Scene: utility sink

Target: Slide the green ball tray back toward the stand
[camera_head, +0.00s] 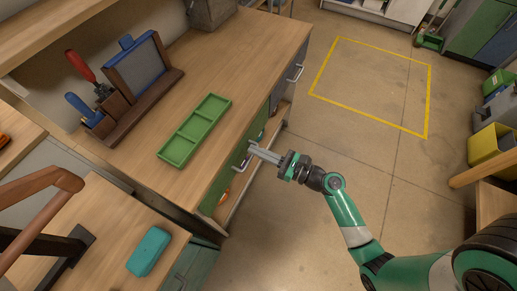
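A green rectangular tray (181,151) with raised rims and dividers lies flat on the wooden workbench top, near its front edge. It looks empty; no ball shows in it. A dark wooden stand (128,124) is left of the tray, with bare bench between them. My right gripper (252,148) is just right of the tray, past the bench's front edge and close to a drawer handle. It is apart from the tray in the picture. Its fingers look like one grey bar, so their opening and any contact with the handle are unclear. My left gripper is out of view.
The stand holds a red-handled tool (79,65), a blue-handled tool (77,103) and a blue-framed panel (139,69). A green drawer front (216,190) is below the bench edge. A teal block (149,251) lies on a lower surface. Bench space behind the tray is clear.

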